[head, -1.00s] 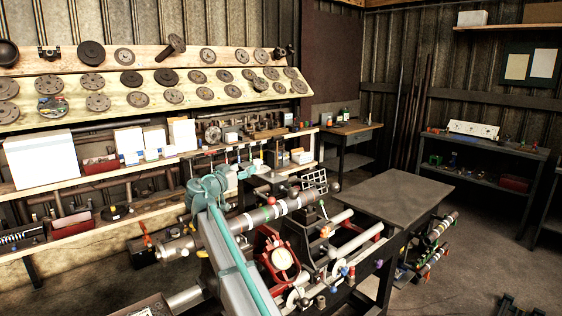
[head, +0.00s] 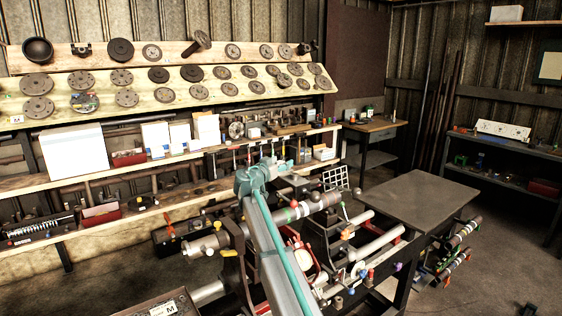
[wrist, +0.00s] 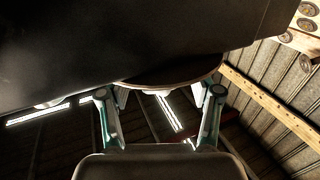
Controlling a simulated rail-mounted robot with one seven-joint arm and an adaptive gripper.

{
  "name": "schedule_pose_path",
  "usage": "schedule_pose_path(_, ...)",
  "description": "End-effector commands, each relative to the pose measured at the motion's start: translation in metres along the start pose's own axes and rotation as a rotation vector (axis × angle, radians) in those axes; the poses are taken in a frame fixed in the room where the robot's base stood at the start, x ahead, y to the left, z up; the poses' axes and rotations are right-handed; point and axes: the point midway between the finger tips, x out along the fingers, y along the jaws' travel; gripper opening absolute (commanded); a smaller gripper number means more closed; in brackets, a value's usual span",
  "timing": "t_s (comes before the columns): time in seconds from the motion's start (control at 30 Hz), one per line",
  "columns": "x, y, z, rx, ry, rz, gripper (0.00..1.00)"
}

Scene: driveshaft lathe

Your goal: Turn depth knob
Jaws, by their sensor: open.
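I cannot tell which is the depth knob. My grey and teal arm crosses in front of the lathe and partly covers a red-framed dial (head: 290,237). My gripper is not clear in the head view. In the wrist view my gripper (wrist: 159,94) is open, fingers spread, with a dark rounded part (wrist: 172,76) just beyond the fingertips; contact is unclear.
A flat grey bench top (head: 422,192) stands right of the lathe. A long shelf rack with round flanges (head: 126,97) runs along the back wall. A dark workbench (head: 505,165) stands at the right. The floor at lower right is mostly clear.

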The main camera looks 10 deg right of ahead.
Motion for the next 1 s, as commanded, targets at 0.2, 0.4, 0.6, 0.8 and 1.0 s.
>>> schedule_pose_path(0.2,0.0017,0.0002,0.0004,0.0,0.0,0.0,0.64)
schedule_pose_path(0.4,0.0016,0.0002,0.0004,0.0,0.0,0.0,0.44)
schedule_pose_path(0.6,0.0015,0.0003,0.0003,0.0,0.0,0.0,0.11)
schedule_pose_path(0.8,0.0023,-0.0006,0.0026,0.0,0.0,0.011,0.03)
schedule_pose_path(1.0,0.0039,-0.0019,0.0055,0.0,0.002,0.075,0.03)
